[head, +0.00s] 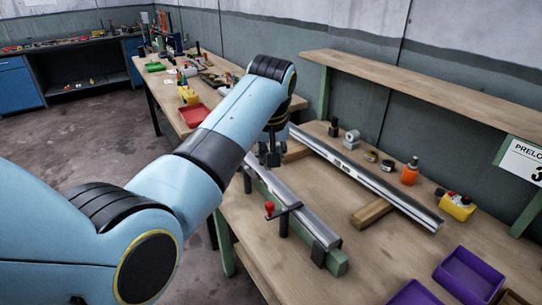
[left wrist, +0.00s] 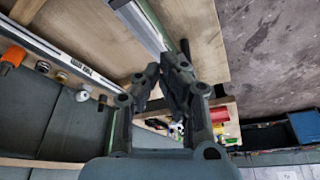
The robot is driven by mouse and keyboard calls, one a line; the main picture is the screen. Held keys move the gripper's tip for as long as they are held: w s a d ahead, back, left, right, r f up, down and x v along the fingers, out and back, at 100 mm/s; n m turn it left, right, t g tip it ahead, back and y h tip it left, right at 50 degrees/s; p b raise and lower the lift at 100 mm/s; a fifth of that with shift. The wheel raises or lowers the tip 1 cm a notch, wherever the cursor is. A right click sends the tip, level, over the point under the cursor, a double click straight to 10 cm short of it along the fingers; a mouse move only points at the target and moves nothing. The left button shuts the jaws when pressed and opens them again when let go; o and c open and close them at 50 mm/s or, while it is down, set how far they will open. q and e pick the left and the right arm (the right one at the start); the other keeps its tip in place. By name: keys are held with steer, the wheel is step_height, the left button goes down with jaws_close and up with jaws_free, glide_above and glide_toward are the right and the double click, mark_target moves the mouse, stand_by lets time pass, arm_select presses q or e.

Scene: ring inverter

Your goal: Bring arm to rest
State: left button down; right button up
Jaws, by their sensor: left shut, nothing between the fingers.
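My left arm reaches in from the left in the head view. Its gripper (head: 269,158) is small and partly hidden by the wrist, above the bench near the far ends of two metal rails. In the left wrist view the gripper (left wrist: 163,72) has its fingers together with nothing between them. The near rail (head: 318,228) has a red-knobbed clamp (head: 270,208) at its side. The far rail (head: 375,182) lies on wooden blocks (head: 371,214). I cannot tell whether the gripper touches the near rail. My right gripper is not in view.
A raised shelf (head: 430,90) runs along the back. A second bench with a red tray (head: 194,115) stands beyond. The floor (head: 70,150) at left is clear.

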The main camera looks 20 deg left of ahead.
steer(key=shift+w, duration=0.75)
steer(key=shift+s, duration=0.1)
